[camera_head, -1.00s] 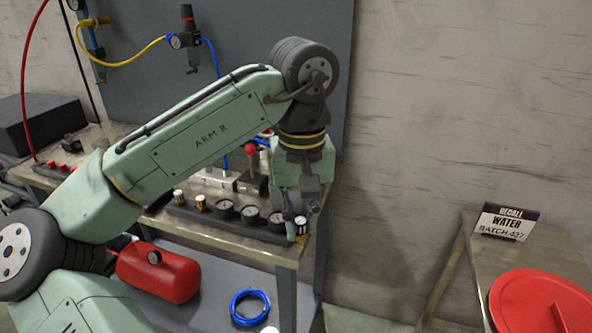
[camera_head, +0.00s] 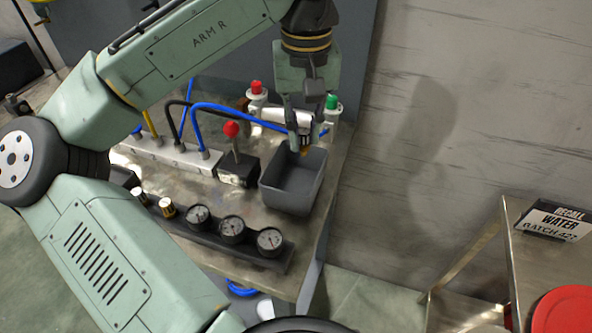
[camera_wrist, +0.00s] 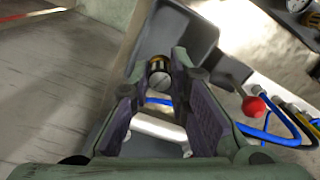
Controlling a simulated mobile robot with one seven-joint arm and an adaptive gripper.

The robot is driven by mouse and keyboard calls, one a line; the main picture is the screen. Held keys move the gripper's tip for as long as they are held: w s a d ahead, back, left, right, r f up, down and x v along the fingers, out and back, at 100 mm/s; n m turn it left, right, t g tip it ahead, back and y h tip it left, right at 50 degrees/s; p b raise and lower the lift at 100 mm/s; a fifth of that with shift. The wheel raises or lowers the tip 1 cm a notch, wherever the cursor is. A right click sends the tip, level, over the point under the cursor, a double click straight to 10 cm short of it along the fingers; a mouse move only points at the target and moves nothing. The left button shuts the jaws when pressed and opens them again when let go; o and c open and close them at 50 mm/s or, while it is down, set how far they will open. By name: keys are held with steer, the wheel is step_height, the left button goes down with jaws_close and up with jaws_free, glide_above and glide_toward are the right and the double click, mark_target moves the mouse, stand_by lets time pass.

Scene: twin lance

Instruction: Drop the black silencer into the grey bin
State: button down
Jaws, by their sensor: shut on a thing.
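My gripper (camera_head: 303,132) is shut on a small cylinder, the silencer (camera_wrist: 158,76), which shows a brass band, a dark part and a grey round end between the fingertips. In the head view only its brass tip shows, below the fingers. The grey bin (camera_head: 290,200) is an open, square box at the right end of the workbench. The gripper is at the bin's far side, with the silencer apparently over or just at its opening; the exact height is unclear. The bin also shows beyond the fingers in the wrist view (camera_wrist: 195,38).
A red-knobbed lever (camera_head: 237,170) stands left of the bin. Red (camera_head: 256,92) and green (camera_head: 332,104) capped fittings and blue hoses are behind it. A gauge rail (camera_head: 232,230) with two small fittings lies in front. A side table with a red lid (camera_head: 565,310) is at right.

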step_height(320, 180, down, 6)
steer(key=b, duration=0.5)
steer(key=shift+r, duration=0.15)
steer(key=c, duration=1.4)
jaws_free()
steer(key=shift+c, duration=0.2)
steer(key=shift+r, duration=0.1)
step_height(320, 180, up, 12)
steer(key=shift+f, duration=0.1)
steer(key=shift+s, duration=0.1)
